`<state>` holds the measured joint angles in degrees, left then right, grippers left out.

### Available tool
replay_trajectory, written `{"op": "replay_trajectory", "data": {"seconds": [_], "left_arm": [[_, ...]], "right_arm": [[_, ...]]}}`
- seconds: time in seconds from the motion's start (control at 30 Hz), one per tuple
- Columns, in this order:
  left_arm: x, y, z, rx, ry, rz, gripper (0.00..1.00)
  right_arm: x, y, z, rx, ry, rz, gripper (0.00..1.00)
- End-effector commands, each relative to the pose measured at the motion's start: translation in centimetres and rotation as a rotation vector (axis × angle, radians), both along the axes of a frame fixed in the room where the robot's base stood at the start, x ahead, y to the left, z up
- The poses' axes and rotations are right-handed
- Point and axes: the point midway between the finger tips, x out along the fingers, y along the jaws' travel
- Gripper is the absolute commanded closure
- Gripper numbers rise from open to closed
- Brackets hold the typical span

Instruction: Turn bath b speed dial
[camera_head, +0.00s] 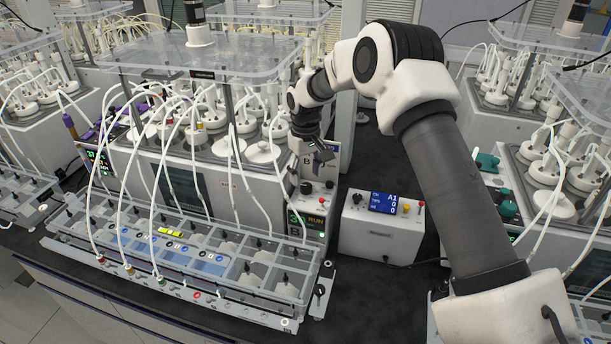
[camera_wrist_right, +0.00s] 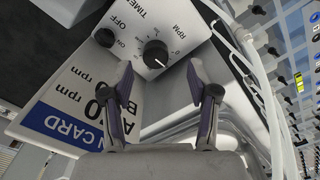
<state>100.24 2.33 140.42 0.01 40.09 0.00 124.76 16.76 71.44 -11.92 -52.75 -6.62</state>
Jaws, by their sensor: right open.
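The speed dial (camera_wrist_right: 155,53) is a round black knob with a white pointer line and an RPM scale, seen in the wrist view. It also shows in the head view (camera_head: 306,187) on bath B's front panel, above the green RUN display (camera_head: 312,222). My right gripper (camera_wrist_right: 158,75) is open, with one finger on each side of the dial in the picture. The fingertips appear just short of the knob, and I cannot tell whether they touch it. In the head view the right gripper (camera_head: 318,154) hangs in front of the panel, partly covering the B label. My left gripper is out of view.
A smaller TIMER knob (camera_wrist_right: 105,37) sits beside the dial. A card with rpm values (camera_wrist_right: 80,100) is close to the left finger in the wrist view. A control box (camera_head: 382,225) stands to the right. A tubed rack (camera_head: 180,250) lies in front.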

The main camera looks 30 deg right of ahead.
Motion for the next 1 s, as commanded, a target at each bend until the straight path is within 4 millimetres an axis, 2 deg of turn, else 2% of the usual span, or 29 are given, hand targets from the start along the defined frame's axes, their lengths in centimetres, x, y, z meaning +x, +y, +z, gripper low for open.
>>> {"op": "replay_trajectory", "data": {"seconds": [0.03, 0.2, 0.47, 0.57, 0.63, 0.67, 0.87, 1.0], "left_arm": [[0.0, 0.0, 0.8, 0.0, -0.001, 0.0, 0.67], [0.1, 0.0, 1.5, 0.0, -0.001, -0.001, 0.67], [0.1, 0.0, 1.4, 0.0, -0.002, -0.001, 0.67], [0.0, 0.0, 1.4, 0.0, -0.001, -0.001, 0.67], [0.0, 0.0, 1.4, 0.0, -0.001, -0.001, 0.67], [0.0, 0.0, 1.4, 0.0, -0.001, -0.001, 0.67], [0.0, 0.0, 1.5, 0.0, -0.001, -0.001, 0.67], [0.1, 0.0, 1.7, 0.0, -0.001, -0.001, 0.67]], "right_arm": [[-0.1, 0.0, -0.7, 0.001, 0.005, -0.001, 0.4], [-0.1, -0.1, -3.2, 0.0, 0.003, 0.0, 0.4], [0.0, 0.0, -3.7, 0.0, 0.0, 0.0, 0.4], [0.0, 0.0, -3.7, 0.0, 0.0, 0.0, 0.72], [0.0, 0.0, -3.7, 0.0, 0.0, 0.0, 0.97], [0.0, 0.0, -3.7, 0.0, 0.001, 0.0, 1.0], [-0.1, 0.0, -3.8, 0.0, 0.001, -0.026, 1.0], [0.0, 0.0, -3.7, 0.001, 0.001, -0.181, 1.0]]}}
